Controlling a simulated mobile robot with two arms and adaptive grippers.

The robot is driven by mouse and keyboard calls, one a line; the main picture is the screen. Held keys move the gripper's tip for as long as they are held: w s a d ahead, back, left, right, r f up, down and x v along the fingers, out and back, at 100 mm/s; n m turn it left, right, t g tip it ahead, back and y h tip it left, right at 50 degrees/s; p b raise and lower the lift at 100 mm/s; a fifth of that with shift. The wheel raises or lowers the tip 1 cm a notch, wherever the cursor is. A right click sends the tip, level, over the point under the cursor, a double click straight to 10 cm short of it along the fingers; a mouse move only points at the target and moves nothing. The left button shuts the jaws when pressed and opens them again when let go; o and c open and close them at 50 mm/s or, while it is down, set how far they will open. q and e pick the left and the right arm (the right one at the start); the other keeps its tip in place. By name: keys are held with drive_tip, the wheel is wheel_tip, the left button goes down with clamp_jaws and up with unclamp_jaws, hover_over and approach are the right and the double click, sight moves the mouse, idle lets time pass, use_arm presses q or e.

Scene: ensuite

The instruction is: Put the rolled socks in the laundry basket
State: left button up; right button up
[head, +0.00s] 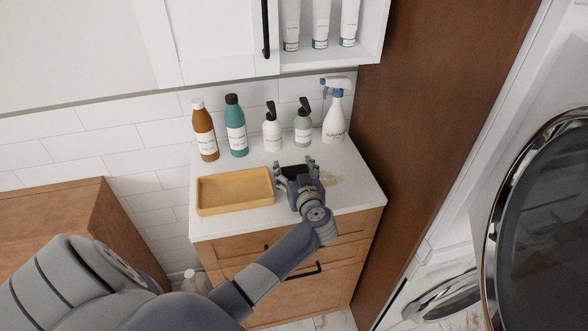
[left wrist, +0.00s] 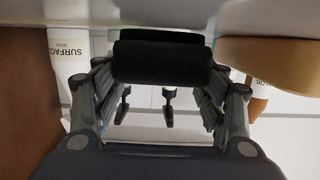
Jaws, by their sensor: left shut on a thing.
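My left gripper (head: 296,169) is low over the white counter, in front of the pump bottles. It is shut on a black roll, the rolled socks (left wrist: 160,62), which show as a dark shape between its fingers (head: 296,173) in the head view. In the left wrist view the roll lies across both fingers, close to the white counter surface; I cannot tell if it touches the counter. No thing that is clearly a laundry basket shows. My right gripper is not in view.
A tan open tray (head: 204,208) sits on the counter (head: 345,196) just left of the gripper. A brown bottle (head: 205,134), a teal bottle (head: 236,128), pump bottles (head: 272,132) and a spray bottle (head: 334,122) stand along the wall. A front-loading machine (head: 535,215) is at the right.

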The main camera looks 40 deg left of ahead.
use_arm(q)
drive_tip(key=o, duration=0.8)
drive_tip(key=b+v, duration=0.1)
drive_tip(key=v, duration=1)
drive_tip(key=shift+s+d+r, duration=0.1)
drive_tip(key=shift+d+r, duration=0.05)
drive_tip(key=shift+d, duration=0.05)
drive_tip(key=shift+s+d+r, duration=0.15)
drive_tip(key=shift+s+d, duration=0.05)
